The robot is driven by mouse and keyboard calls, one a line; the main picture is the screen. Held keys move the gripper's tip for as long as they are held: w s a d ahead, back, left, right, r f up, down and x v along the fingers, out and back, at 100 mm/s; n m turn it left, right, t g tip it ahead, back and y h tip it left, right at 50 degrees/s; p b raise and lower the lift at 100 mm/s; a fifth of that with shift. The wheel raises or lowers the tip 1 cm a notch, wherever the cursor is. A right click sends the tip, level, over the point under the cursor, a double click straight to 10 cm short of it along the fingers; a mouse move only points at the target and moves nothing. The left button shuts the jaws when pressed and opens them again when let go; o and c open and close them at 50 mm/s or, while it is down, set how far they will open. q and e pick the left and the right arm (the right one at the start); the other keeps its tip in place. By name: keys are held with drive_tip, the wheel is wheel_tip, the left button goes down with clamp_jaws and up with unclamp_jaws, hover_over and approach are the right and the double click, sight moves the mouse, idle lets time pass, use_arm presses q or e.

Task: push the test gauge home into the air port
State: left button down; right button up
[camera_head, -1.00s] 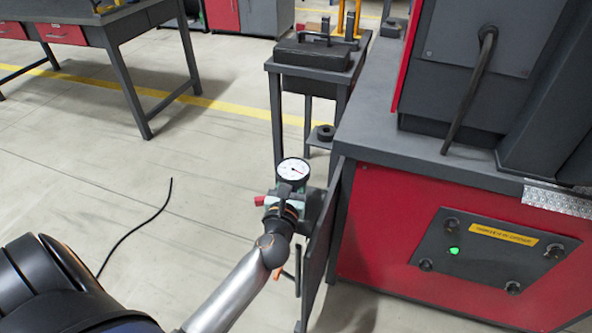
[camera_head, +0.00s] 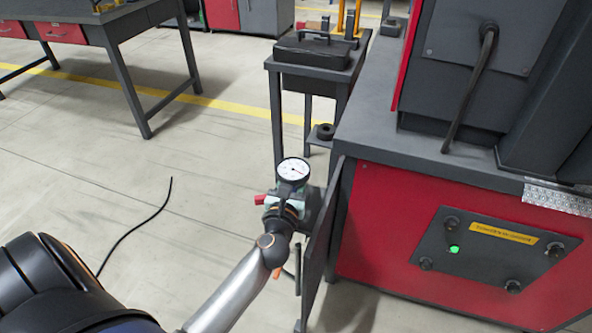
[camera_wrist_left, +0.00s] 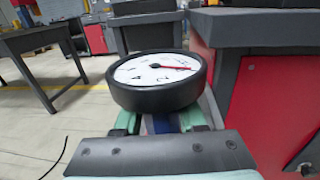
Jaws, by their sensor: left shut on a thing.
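The test gauge, a round white dial with a black rim and a red needle, shows upright in the head view (camera_head: 293,170) and large in the left wrist view (camera_wrist_left: 158,70). My left gripper (camera_head: 285,205) is shut on the gauge below its dial. In the left wrist view its green fingers (camera_wrist_left: 160,123) show either side of a dark blue part under the dial. The gripper is close beside the dark upright panel (camera_head: 319,245) at the machine's left side. The air port is hidden behind the gripper and gauge, so I cannot tell how they meet. My right gripper is out of view.
The red and grey machine (camera_head: 385,230) fills the right side, with a green lamp (camera_head: 454,250) on its front. A small stand with a dark case (camera_head: 312,52) is behind. A workbench (camera_head: 110,30) stands back left. A black cable (camera_head: 140,224) lies on otherwise clear floor.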

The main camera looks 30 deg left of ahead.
use_arm(q)
drive_tip(key=shift+f+b, duration=0.4)
drive_tip(key=shift+f, duration=0.5)
idle(2.5)
drive_tip(key=shift+c, duration=2)
unclamp_jaws()
drive_tip(key=shift+r, duration=0.1)
drive_tip(key=shift+s, duration=0.1)
